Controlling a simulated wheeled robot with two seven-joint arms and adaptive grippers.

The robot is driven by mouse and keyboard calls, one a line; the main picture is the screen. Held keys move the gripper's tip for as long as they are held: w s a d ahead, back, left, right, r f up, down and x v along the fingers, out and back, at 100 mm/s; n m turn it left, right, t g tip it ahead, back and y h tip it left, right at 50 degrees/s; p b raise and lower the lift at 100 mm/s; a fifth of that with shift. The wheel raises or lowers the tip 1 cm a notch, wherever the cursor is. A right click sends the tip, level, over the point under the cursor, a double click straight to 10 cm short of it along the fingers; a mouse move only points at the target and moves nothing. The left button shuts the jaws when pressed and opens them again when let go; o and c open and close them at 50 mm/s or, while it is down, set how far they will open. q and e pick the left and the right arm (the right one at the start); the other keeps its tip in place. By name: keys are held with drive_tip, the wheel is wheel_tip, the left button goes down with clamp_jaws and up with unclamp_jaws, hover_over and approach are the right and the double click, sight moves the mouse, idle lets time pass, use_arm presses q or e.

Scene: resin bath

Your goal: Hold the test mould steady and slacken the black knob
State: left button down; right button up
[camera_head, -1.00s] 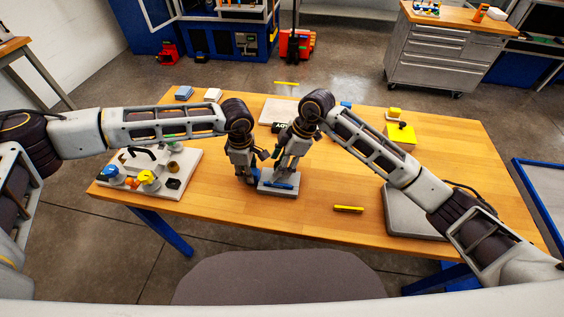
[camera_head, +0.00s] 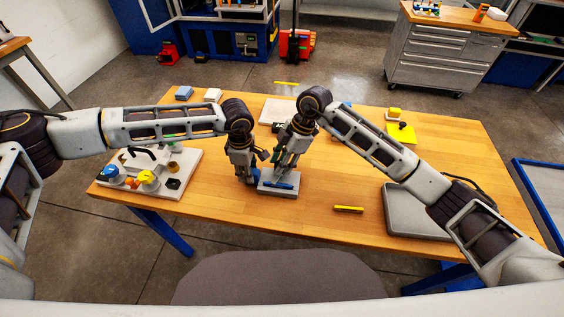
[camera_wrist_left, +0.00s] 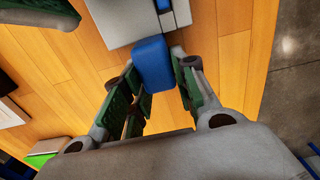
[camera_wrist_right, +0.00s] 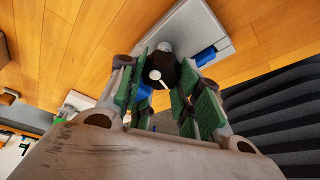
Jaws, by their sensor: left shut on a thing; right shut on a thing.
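The test mould stands on a light grey base (camera_head: 280,189) at the middle of the table, with blue parts on it. My left gripper (camera_head: 251,181) is at its left side. In the left wrist view, its green-padded fingers (camera_wrist_left: 160,85) are shut on a blue block (camera_wrist_left: 153,62) at the edge of the grey base (camera_wrist_left: 120,18). My right gripper (camera_head: 284,164) is above the base. In the right wrist view, its green-padded fingers (camera_wrist_right: 168,88) are around the black knob (camera_wrist_right: 165,71), which has a white mark. The mould's middle is mostly hidden by the grippers.
A white fixture board (camera_head: 186,178) with coloured knobs stands at the left. A yellow bar (camera_head: 348,209) lies right of the mould, and a grey case (camera_head: 405,213) is at the right. The front middle of the table is clear.

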drive_tip(key=n, duration=0.2)
drive_tip(key=n+g, duration=0.1)
drive_tip(key=n, duration=0.1)
drive_tip(key=shift+w+a+n+g+h, duration=0.1)
drive_tip(key=shift+n+g+h, duration=0.2)
drive_tip(key=shift+h, duration=0.1)
drive_tip(key=n, duration=0.2)
drive_tip(key=n+g+h, duration=0.1)
drive_tip(key=n, duration=0.2)
drive_tip(key=shift+a+h, duration=0.1)
drive_tip(key=shift+h, duration=0.2)
drive_tip(key=n+h, duration=0.1)
drive_tip(key=n, duration=0.4)
drive_tip(key=shift+w+a+g+h, duration=0.1)
drive_tip(key=shift+g+h, duration=0.2)
drive_tip(key=shift+h, duration=0.1)
drive_tip(key=n+h, duration=0.1)
drive_tip(key=n, duration=0.4)
drive_tip(key=shift+a+h, duration=0.1)
drive_tip(key=shift+h, duration=0.3)
drive_tip(key=shift+n, duration=0.3)
drive_tip(key=o, duration=1)
drive_tip(key=shift+o, duration=0.2)
drive_tip(key=shift+m, duration=0.6)
